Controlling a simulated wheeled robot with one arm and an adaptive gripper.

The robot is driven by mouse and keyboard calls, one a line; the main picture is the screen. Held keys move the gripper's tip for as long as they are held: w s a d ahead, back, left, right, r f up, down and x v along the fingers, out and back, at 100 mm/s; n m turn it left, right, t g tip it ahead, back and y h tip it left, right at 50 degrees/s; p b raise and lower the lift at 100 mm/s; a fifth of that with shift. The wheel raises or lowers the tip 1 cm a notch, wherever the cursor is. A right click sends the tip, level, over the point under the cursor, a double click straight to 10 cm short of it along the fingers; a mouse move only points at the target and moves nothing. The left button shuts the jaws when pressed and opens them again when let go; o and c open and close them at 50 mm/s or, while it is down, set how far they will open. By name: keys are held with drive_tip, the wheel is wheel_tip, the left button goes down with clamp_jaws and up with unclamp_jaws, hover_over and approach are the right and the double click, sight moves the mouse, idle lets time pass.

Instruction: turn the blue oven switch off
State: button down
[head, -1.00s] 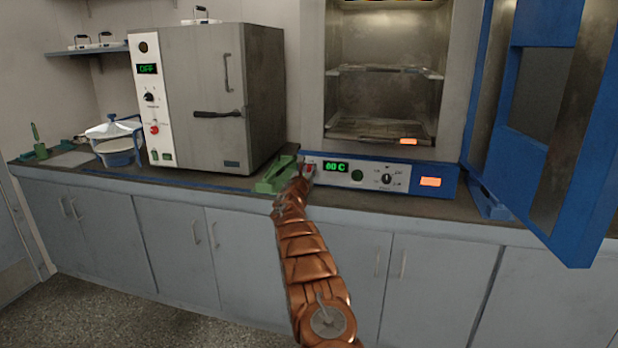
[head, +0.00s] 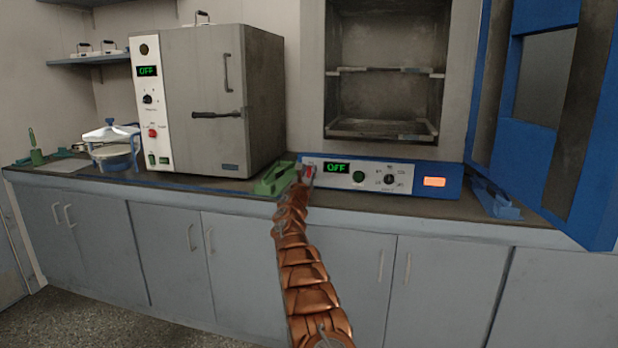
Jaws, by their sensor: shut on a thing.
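The blue oven (head: 453,182) stands on the counter at the right with its blue-framed door (head: 548,110) swung open. Its control panel has a green display (head: 337,168) reading OFF, a round green button (head: 358,177) and a black knob (head: 390,180). The inside of the oven is dark. The red switch (head: 310,169) is at the panel's left end. My gripper (head: 306,175) is at this switch and shut on it. The gripper partly hides the switch, and the fingers are small in view.
A grey oven (head: 205,100) with a white panel stands left, its display also OFF. A green object (head: 274,180) lies on the counter just left of my gripper. A white-lidded pot (head: 110,148) is farther left. A blue object (head: 494,200) sits below the open door.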

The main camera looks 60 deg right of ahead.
drive_tip(key=c, duration=0.9)
unclamp_jaws()
drive_tip(key=shift+s+a, duration=0.1)
drive_tip(key=shift+s, duration=0.05)
